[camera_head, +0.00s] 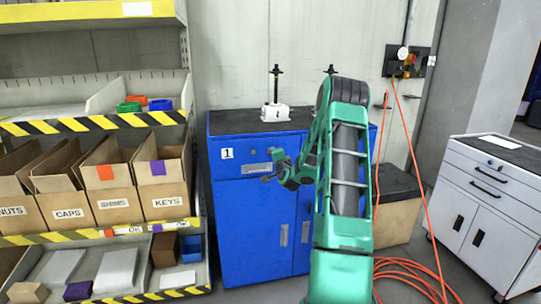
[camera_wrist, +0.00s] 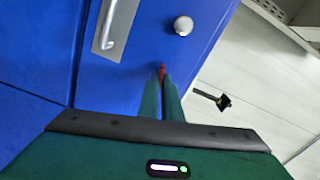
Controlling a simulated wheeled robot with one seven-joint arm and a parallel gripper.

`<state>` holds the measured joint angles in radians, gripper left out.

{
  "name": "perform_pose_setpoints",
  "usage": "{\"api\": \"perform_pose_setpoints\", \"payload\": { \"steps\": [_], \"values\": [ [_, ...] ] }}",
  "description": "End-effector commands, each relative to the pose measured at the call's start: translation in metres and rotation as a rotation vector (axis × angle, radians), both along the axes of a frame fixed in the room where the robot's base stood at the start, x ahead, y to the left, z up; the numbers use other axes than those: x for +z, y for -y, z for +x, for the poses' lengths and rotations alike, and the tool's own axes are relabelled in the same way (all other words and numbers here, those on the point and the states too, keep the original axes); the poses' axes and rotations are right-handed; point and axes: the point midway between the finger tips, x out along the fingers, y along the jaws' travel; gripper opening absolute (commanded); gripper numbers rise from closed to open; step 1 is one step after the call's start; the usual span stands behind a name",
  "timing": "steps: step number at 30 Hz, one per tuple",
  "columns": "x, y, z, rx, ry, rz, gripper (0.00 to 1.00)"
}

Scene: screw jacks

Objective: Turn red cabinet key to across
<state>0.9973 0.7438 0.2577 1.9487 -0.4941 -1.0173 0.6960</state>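The blue cabinet (camera_head: 240,235) stands against the wall, marked with a "1" label. In the wrist view its blue front (camera_wrist: 55,35) fills the upper left and looks tilted. The small red key (camera_wrist: 161,71) shows on that front, below a round metal knob (camera_wrist: 183,25) and beside a metal handle (camera_wrist: 113,28). My gripper (camera_wrist: 161,80) has its green fingers close together with the key between their tips. In the head view my gripper (camera_head: 270,178) is at the cabinet's upper front. The key is not discernible there, and its exact angle is hard to tell.
A screw jack (camera_head: 275,100) stands on the cabinet top, with another partly hidden behind my arm. A shelf with cardboard bins (camera_head: 165,190) is close on the left. An orange hose (camera_head: 410,280) lies on the floor at right, before a white cabinet (camera_head: 485,215).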

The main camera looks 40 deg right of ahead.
Motion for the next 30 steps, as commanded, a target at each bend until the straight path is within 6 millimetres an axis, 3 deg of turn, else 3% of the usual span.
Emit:
{"api": "perform_pose_setpoints", "payload": {
  "steps": [12, 30],
  "values": [
    [-0.0049, -0.0045, 0.0024, 0.009, 0.122, 0.210, 0.00],
    [-0.0060, -0.0048, 0.0024, 0.008, 0.149, 0.257, 0.00]
  ]
}}
